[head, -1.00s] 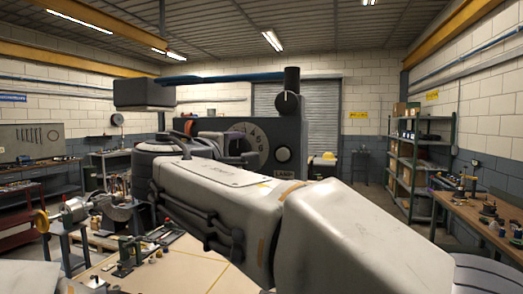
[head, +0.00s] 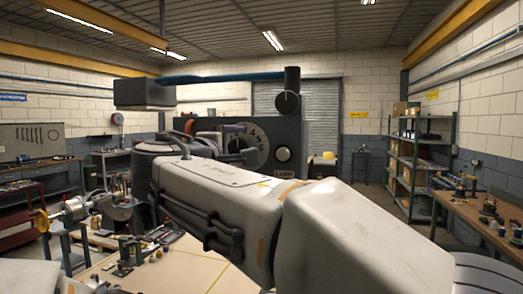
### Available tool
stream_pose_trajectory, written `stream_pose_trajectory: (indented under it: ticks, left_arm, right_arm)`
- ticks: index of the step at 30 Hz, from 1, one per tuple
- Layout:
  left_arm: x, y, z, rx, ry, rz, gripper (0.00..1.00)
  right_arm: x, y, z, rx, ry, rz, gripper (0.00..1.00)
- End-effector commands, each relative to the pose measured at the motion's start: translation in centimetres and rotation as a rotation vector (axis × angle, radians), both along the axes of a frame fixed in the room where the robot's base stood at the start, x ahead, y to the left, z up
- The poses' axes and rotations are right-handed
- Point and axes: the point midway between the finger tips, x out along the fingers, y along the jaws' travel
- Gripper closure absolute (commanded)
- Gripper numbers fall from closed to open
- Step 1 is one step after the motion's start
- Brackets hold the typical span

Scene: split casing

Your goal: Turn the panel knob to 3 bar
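A dark grey panel (head: 213,124) stands in the middle of the head view. It carries a pale round dial (head: 263,146) with dark marks, partly covered by my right arm's end. A small pale round part (head: 283,154) sits right of the dial. My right gripper (head: 244,147) is in front of the dial's left part, mostly hidden behind my arm. I cannot tell whether its fingers touch anything. My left gripper is not recognisable in view.
A bench with loose parts (head: 205,265) lies below my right arm. Green shelving (head: 418,150) and a wooden workbench (head: 505,240) line the right side. A grey box on a boom (head: 145,93) hangs left of the panel.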

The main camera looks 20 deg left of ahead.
Motion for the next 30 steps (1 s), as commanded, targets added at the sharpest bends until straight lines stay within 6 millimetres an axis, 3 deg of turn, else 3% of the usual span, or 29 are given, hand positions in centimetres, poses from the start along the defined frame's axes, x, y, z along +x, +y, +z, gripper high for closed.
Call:
stream_pose_trajectory:
  ticks: [8,21,30]
  left_arm:
    - [0.0,0.0,-1.1,0.0,0.0,0.0,1.0]
    - [0.0,0.0,-4.3,0.0,0.0,-0.002,1.0]
    - [0.0,0.0,-4.5,0.0,0.0,-0.002,1.0]
  right_arm:
    - [-1.5,0.1,-0.3,0.002,0.0,0.002,0.1]
    - [-9.4,0.4,-0.3,0.001,0.0,0.003,0.1]
    - [-10.5,0.3,0.0,0.0,0.0,0.0,0.1]
